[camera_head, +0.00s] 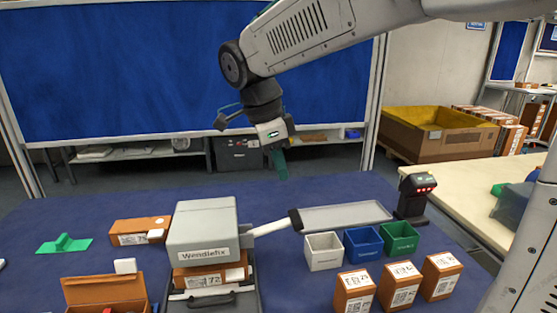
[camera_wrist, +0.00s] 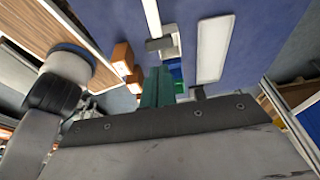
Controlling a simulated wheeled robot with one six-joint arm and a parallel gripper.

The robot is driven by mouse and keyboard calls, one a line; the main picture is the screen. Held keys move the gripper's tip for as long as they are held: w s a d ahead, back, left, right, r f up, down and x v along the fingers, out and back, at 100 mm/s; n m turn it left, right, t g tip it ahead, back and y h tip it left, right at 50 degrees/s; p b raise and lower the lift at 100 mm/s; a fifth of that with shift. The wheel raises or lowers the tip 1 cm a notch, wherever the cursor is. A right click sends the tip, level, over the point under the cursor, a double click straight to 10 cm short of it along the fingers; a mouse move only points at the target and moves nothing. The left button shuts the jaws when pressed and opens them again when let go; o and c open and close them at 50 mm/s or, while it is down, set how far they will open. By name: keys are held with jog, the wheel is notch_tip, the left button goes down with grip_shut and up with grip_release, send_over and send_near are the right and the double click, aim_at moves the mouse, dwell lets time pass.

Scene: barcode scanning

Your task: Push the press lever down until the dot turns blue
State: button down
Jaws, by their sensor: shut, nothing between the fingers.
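The grey press (camera_head: 203,228), marked Wendlefix, stands on the blue table with a brown box (camera_head: 200,278) under its head. Its pale press lever (camera_head: 268,229) sticks out to the right, nearly level, and ends in a dark grip (camera_head: 295,219). The lever (camera_wrist: 151,14) and its dark grip (camera_wrist: 159,44) also show in the wrist view, ahead of my fingertips. My gripper (camera_head: 280,166) has green fingers, shut and empty, pointing down above the lever's end and apart from it. The gripper (camera_wrist: 158,75) also shows in the wrist view. I cannot make out the dot.
A grey tray (camera_head: 345,217) lies just behind the lever's end. White (camera_head: 323,247), blue (camera_head: 362,244) and green (camera_head: 400,237) bins stand to the right, with brown labelled boxes (camera_head: 398,287) in front. A dark scanner (camera_head: 414,197) stands at the table's right. The air around my gripper is clear.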

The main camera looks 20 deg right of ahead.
aim_at(295, 215)
jog(key=x, duration=0.9)
jog(key=shift+f, duration=0.3)
